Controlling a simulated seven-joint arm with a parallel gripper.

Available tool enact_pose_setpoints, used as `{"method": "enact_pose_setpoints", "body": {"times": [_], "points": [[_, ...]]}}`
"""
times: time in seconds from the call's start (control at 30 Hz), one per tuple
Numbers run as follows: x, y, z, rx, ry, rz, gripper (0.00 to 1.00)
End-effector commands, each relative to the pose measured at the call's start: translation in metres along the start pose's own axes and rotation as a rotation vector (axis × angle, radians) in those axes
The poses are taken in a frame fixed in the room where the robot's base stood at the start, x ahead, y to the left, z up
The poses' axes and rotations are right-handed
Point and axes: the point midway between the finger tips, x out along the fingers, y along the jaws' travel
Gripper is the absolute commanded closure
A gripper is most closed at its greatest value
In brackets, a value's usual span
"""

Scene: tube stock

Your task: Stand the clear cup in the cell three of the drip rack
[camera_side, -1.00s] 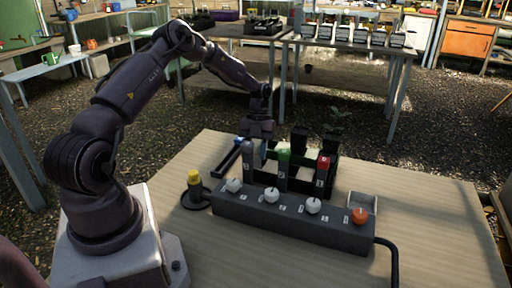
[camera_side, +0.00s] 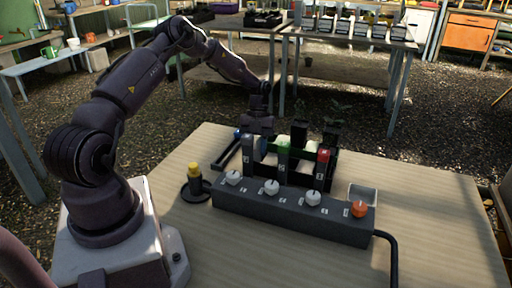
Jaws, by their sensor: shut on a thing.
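My gripper (camera_side: 261,128) is over the back left part of a dark rack (camera_side: 296,178), pointing down behind its front posts. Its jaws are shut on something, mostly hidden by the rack. A small pale bluish patch (camera_side: 262,146) shows just below the jaws; it may be the clear cup, but I cannot make out its outline. The rack has upright front posts with small number labels: a grey one at left (camera_side: 248,152), a dark one in the middle and a red-topped one (camera_side: 322,160) at right. I cannot tell which cell the jaws are over.
A grey control box (camera_side: 292,213) with white knobs and one orange knob lies in front of the rack, its cable running right. A yellow-topped post (camera_side: 194,177) stands at left and a small pale tray (camera_side: 362,193) at right. The front of the wooden table (camera_side: 300,262) is clear.

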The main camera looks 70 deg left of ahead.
Motion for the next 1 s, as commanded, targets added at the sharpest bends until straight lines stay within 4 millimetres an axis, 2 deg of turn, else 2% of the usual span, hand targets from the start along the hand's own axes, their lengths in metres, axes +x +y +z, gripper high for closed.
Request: {"method": "enact_pose_setpoints", "body": {"times": [0.3, 0.33, 0.43, 0.47, 0.77, 0.87, 1.0], "points": [[0.004, 0.0, 0.002, 0.0, 0.0, 0.0, 0.91], [0.004, 0.0, 0.002, 0.0, -0.001, 0.0, 0.62], [0.003, 0.0, 0.002, 0.0, -0.001, 0.0, 0.4], [0.004, 0.0, 0.002, 0.0, 0.0, 0.0, 0.37], [0.001, 0.0, 0.002, 0.0, -0.001, 0.0, 0.37], [-0.008, 0.0, 0.002, 0.0, -0.002, 0.0, 0.37], [-0.035, 0.0, 0.003, -0.001, -0.005, -0.001, 0.37]]}}
